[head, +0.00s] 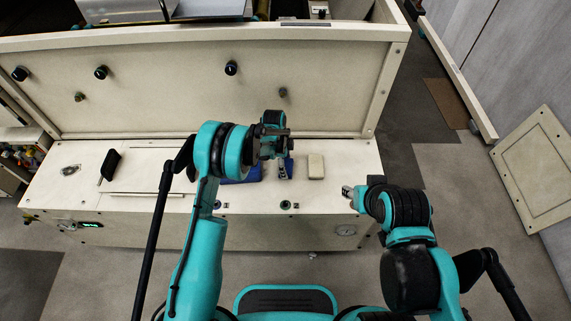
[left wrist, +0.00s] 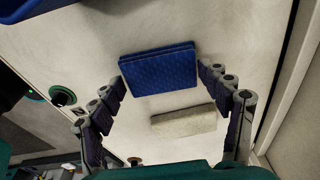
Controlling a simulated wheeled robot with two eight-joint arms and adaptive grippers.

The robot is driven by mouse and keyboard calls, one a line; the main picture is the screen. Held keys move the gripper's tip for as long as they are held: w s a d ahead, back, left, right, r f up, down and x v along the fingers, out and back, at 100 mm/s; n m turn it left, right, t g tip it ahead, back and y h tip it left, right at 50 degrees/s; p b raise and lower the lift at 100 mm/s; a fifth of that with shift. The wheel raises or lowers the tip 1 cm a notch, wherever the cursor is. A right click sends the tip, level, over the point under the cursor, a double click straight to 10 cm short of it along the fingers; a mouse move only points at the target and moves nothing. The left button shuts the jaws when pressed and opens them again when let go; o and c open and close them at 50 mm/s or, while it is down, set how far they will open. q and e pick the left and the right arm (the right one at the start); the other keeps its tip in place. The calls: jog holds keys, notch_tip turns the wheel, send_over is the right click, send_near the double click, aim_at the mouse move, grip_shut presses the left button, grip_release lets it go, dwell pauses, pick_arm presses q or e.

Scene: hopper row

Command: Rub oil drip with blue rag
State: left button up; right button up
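The blue rag (left wrist: 158,68) looks like a folded, textured pad lying flat on the cream ledge. It also shows in the head view (head: 288,168), partly covered by my left gripper (head: 280,165). In the left wrist view my left gripper (left wrist: 162,78) is open, with its fingers spread on either side of the rag and nothing held. My right gripper (head: 350,192) is by the ledge's front right corner, and its fingers are too small to read. A small dark greyish patch (head: 70,170) lies at the ledge's left end; I cannot tell whether it is the oil drip.
A beige block (head: 316,166) lies just right of the rag. A blue tray (head: 245,176) is left of it, partly behind my left arm. A black brush (head: 110,163) stands further left. An upright cream panel (head: 190,90) with knobs rises behind the ledge (head: 140,172).

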pick_arm(q)
jog(key=o, duration=0.3)
jog(key=c, duration=0.4)
jog(key=shift+r+p, duration=1.2)
jog(key=shift+r, duration=1.8)
